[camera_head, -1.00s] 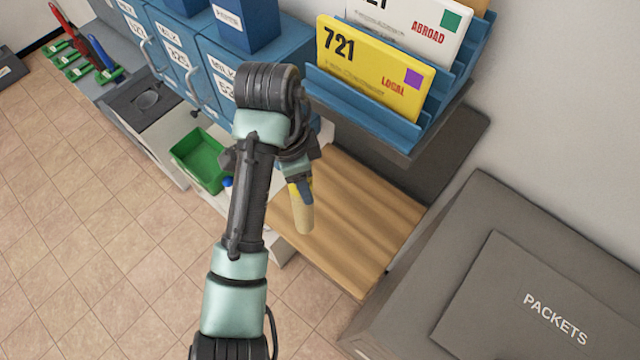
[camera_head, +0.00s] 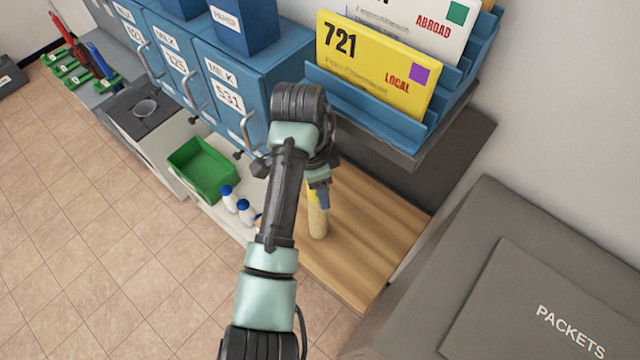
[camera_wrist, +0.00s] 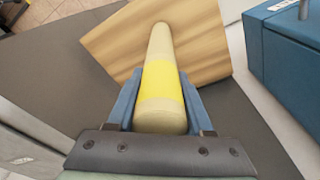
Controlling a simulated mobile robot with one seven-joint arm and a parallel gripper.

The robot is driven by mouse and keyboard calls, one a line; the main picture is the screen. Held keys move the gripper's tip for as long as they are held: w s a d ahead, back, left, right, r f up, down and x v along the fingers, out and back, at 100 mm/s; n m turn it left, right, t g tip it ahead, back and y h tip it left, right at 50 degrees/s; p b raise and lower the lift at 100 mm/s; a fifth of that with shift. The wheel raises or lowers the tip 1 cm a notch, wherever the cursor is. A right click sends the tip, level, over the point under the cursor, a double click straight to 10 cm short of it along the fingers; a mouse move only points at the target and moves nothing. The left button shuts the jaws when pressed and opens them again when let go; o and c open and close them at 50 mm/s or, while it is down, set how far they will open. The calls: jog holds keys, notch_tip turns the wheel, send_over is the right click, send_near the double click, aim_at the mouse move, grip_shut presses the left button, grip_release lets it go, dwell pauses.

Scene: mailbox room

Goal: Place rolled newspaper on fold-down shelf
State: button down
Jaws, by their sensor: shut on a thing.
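The rolled newspaper (camera_head: 317,217) is a cream cylinder with a yellow band. My gripper (camera_head: 318,192) is shut on it, and the roll points downward in the head view. In the wrist view the newspaper (camera_wrist: 161,80) lies between the blue fingers of my gripper (camera_wrist: 158,105), its far end over the wooden shelf. The fold-down shelf (camera_head: 370,230) is a bare, light wooden board below the letter rack; it also shows in the wrist view (camera_wrist: 205,35). I cannot tell whether the roll's lower end touches the board.
The blue letter rack (camera_head: 375,115) with yellow and white envelopes overhangs the shelf's back. A grey PACKETS box (camera_head: 530,290) stands at the right. Blue milk lockers (camera_head: 240,75) with handles stand left. A green bin (camera_head: 203,168) and white bottles (camera_head: 238,203) are beside the shelf.

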jog(key=shift+f, duration=0.2)
jog(key=shift+c, duration=1.5)
grip_release()
jog(key=shift+r, duration=0.2)
jog(key=r+p, duration=0.1)
jog(key=r, duration=0.3)
jog(key=a+r+p, duration=0.1)
jog(key=r+p, duration=0.1)
jog(key=r, duration=0.2)
jog(key=r+p, duration=0.1)
jog(key=r, duration=0.3)
jog(key=shift+s+a+p, duration=0.15)
jog(key=shift+s+p, duration=0.1)
jog(key=shift+p, duration=0.05)
